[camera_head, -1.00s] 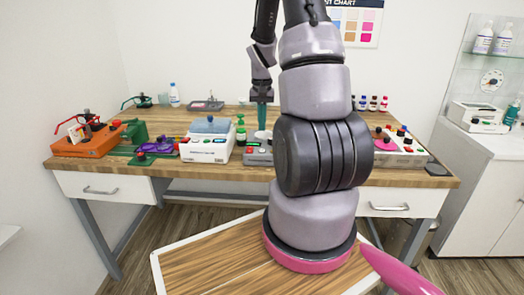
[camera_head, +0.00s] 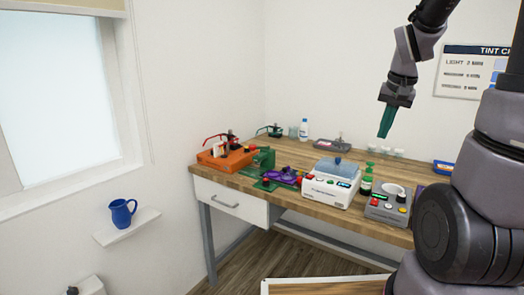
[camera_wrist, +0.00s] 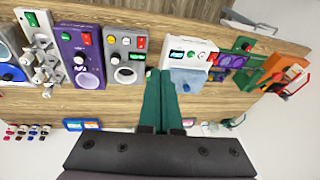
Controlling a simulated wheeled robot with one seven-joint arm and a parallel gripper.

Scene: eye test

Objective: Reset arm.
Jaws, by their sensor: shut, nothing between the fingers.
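My gripper (camera_head: 386,122) hangs in the air above the right part of the wooden bench, its teal-green fingers pointing down. The fingers are together with nothing between them. In the wrist view my gripper (camera_wrist: 161,85) shows from behind, with its dark body below and the bench and its devices beyond the tips. My arm's large grey and dark links fill the right side of the head view.
A wooden bench (camera_head: 285,153) carries an orange device (camera_head: 228,160), a white device with a blue lid (camera_head: 331,183), a green bottle (camera_head: 367,181) and a grey device (camera_head: 388,205). A blue jug (camera_head: 122,213) stands on a small wall shelf (camera_head: 128,229). Air around the gripper looks clear.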

